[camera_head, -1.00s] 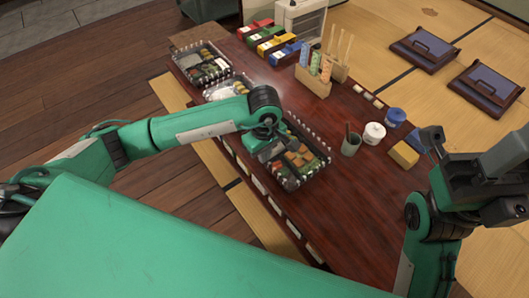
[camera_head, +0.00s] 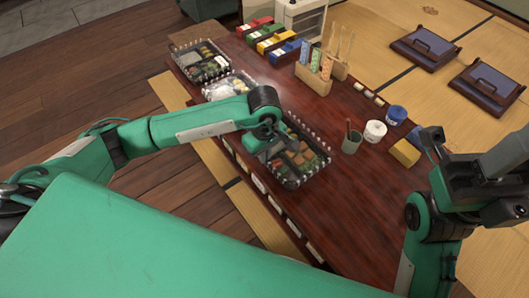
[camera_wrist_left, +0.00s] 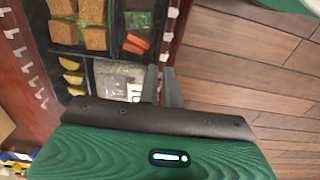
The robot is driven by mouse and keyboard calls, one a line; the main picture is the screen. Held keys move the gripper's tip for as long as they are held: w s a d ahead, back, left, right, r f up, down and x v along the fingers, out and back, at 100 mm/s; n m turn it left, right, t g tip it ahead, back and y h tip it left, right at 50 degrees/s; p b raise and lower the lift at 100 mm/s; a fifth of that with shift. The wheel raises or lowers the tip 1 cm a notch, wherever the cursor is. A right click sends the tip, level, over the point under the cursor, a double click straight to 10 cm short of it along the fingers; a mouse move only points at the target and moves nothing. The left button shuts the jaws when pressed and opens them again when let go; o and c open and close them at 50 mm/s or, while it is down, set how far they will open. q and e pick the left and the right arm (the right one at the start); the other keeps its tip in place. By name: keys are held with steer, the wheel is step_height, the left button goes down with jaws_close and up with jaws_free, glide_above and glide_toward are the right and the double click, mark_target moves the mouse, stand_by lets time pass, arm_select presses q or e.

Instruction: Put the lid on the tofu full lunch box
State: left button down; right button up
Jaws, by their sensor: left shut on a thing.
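The tofu lunch box (camera_head: 315,172) is the nearest black tray on the table, with brown tofu squares (camera_wrist_left: 88,24), yellow slices and greens in compartments. White tabs line its edges. My left gripper (camera_head: 270,148) is low at its left end. In the left wrist view its fingers (camera_wrist_left: 162,85) are close together at the box edge, shut on what seems to be the edge of the clear lid; the lid is hard to make out against the box. My right gripper (camera_head: 505,212) is at the right, away from the box; its fingers are unclear.
Two more filled lunch boxes stand behind, the farthest (camera_head: 222,72) at the table's far left end. The near right table is clear.

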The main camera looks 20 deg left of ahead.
arm_select(q)
steer(key=shift+f+b, duration=0.55)
steer(key=shift+b, duration=0.05)
stand_by(0.7)
stand_by(0.4)
steer(key=c, duration=0.9)
jaws_free()
steer(key=shift+c, duration=0.2)
steer(key=shift+r, duration=0.1)
steer(key=shift+r+p, duration=2.45)
steer(key=shift+r, duration=1.5)
steer(key=shift+c, duration=0.3)
